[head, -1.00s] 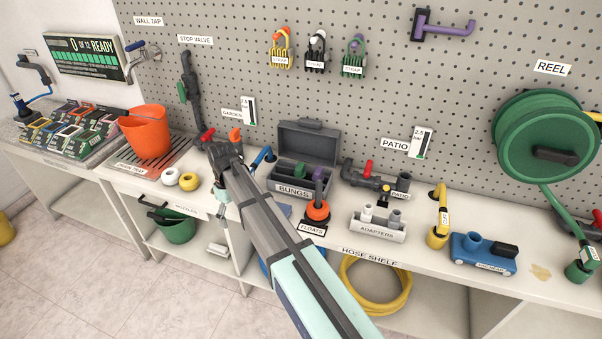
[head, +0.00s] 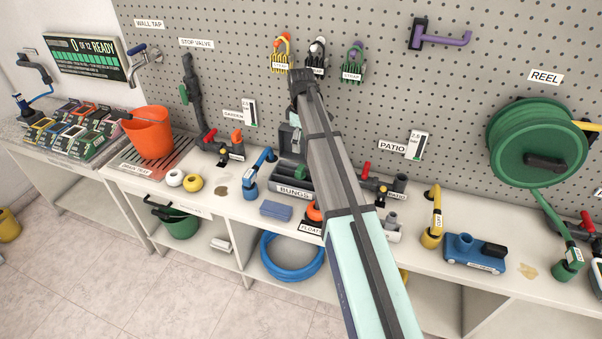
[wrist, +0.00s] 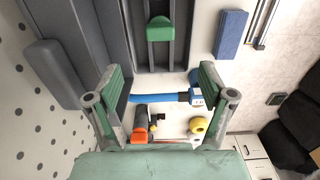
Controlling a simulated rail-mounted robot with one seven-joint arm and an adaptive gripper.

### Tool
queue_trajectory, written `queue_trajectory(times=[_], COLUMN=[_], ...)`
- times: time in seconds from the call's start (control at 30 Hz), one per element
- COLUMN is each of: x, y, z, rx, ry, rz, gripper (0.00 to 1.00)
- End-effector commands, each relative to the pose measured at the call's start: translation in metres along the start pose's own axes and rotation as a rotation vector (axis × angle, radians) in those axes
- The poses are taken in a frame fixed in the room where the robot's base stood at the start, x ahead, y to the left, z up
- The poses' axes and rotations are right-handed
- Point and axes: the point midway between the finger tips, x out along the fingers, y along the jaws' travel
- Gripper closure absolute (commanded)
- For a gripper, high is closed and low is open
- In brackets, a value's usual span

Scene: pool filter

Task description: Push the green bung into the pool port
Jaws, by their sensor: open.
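The green bung (wrist: 160,31) sits in a slot of the dark grey bung box (wrist: 189,45), at the top of the wrist view. In the head view the green bung (head: 302,172) shows partly beside my arm, in the box labelled BUNGS (head: 277,188). My gripper (wrist: 161,96) is open and empty above the bench, its fingers apart from the bung. I cannot tell which fitting is the pool port.
A blue pipe (head: 262,167) stands left of the box, with a blue block (head: 276,210) in front. The floats (head: 313,213), patio valve (head: 372,184) and adapters crowd the right side. The pegboard (head: 235,60) rises close behind. Yellow and white rings (head: 193,184) lie left.

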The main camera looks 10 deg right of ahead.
Motion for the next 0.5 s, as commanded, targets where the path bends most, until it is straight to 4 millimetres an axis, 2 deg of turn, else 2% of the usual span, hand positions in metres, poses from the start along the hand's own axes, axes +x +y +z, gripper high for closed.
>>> queue_trajectory(times=[0.3, 0.5], x=[0.057, 0.075], y=[-0.001, 0.0], z=[0.0, -0.001], rx=[0.001, 0.001], ry=[-0.001, 0.0], rz=[-0.002, 0.0], gripper=[0.19, 0.19])
